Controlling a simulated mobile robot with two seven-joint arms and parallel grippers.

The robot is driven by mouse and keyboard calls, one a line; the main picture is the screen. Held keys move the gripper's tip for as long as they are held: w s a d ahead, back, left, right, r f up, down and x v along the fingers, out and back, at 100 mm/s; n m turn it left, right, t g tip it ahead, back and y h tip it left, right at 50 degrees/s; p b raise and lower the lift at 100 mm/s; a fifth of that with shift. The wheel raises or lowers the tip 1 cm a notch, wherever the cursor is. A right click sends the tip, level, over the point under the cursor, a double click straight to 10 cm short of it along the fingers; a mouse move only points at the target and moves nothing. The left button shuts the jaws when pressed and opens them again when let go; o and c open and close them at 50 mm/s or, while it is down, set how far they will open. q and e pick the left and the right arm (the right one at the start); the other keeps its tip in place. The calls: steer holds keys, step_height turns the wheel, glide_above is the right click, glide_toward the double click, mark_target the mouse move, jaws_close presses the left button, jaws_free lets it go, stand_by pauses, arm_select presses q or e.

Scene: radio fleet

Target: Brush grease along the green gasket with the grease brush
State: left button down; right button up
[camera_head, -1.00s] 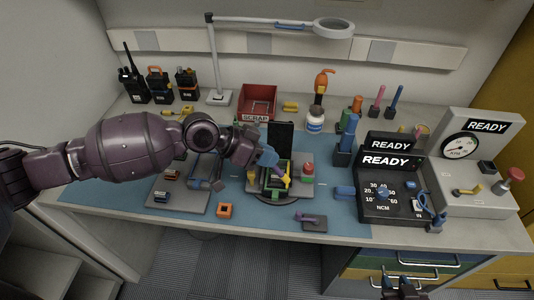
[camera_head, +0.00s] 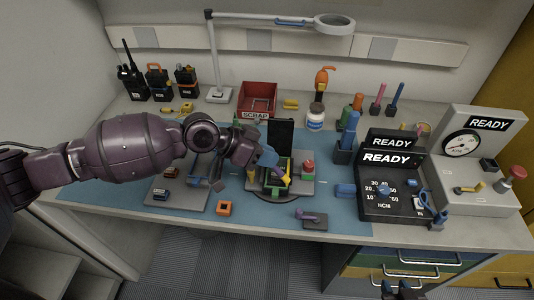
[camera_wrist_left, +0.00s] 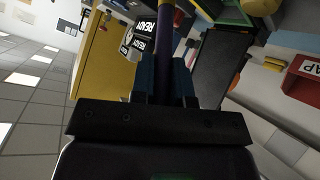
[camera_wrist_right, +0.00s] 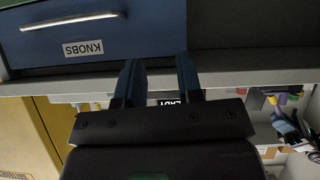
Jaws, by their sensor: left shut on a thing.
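My left gripper (camera_head: 268,158) is over the radio work stand (camera_head: 300,187) in the middle of the mat. In the left wrist view its blue fingers (camera_wrist_left: 165,80) are shut on the purple handle of the grease brush (camera_wrist_left: 166,45), with a yellow part beyond. A green edge (camera_head: 284,180), which looks like the gasket, shows on the dark unit in the stand, just below the gripper. The gripper partly hides the unit, and I cannot tell if the bristles touch the gasket. My right gripper (camera_head: 403,291) is low at the front edge. Its fingers (camera_wrist_right: 158,82) are apart and empty.
A red scrap bin (camera_head: 257,97) stands behind the stand. Several radios (camera_head: 158,83) are at the back left. Two READY testers (camera_head: 392,180) fill the right side. An orange square part (camera_head: 224,208) and a small plate with a purple piece (camera_head: 313,220) lie at the front.

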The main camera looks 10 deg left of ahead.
arm_select(q)
steer(key=shift+f, duration=0.2)
arm_select(e)
steer(key=shift+w, duration=0.2)
arm_select(q)
steer(key=shift+f, duration=0.2)
arm_select(e)
steer(key=shift+w+a+r, duration=0.1)
steer(key=shift+w, duration=0.2)
